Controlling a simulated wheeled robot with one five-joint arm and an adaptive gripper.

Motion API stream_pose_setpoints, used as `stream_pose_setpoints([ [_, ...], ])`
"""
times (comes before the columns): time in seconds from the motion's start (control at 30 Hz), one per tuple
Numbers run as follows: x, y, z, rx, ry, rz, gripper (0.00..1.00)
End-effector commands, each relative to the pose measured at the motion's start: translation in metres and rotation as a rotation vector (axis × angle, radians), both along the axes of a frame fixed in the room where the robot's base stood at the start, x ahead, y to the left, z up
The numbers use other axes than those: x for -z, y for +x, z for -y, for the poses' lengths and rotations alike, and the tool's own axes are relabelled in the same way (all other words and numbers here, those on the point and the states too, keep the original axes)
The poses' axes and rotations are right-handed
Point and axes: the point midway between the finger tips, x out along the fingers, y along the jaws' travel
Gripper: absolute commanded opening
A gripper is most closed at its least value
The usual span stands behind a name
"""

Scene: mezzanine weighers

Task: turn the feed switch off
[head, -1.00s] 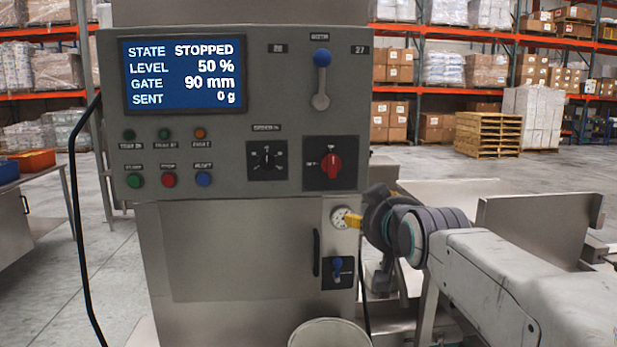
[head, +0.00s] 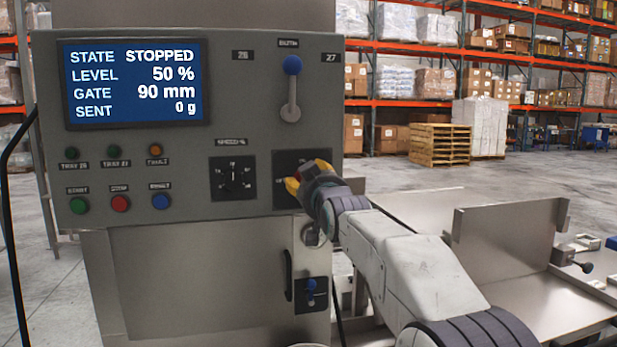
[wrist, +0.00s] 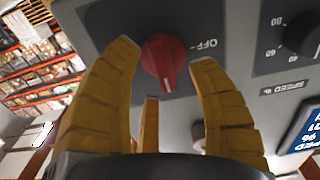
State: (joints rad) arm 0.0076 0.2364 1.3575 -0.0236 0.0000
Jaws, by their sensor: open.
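The feed switch appears to be the red rotary knob (wrist: 160,56) on a dark plate of the grey panel. In the wrist view its white mark points toward the picture bottom, and the "OFF" label lies to its upper right, away from the mark. My gripper (wrist: 164,54) is open, with its yellow fingers to either side of the knob. I cannot tell whether they touch it. In the head view my gripper (head: 306,176) is in front of the dark plate and hides most of the knob.
The panel also has a screen (head: 133,82) reading STOPPED, a black speed dial (head: 232,179), a blue-tipped lever (head: 291,88) above, and several push buttons.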

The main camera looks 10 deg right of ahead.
Motion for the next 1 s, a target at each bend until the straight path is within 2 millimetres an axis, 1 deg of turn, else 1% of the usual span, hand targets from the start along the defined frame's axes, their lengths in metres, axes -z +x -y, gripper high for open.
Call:
stream_pose_setpoints([
  [0.17, 0.0000, 0.0083, 0.0000, 0.000, 0.000, 0.000, 0.53],
  [0.47, 0.0004, 0.0097, 0.0000, 0.000, 0.000, 0.000, 0.53],
  [0.5, 0.0004, 0.0096, 0.0000, 0.000, 0.000, 0.000, 0.56],
  [1.0, 0.0004, 0.0095, -0.0002, 0.000, 0.000, 0.000, 0.11],
])
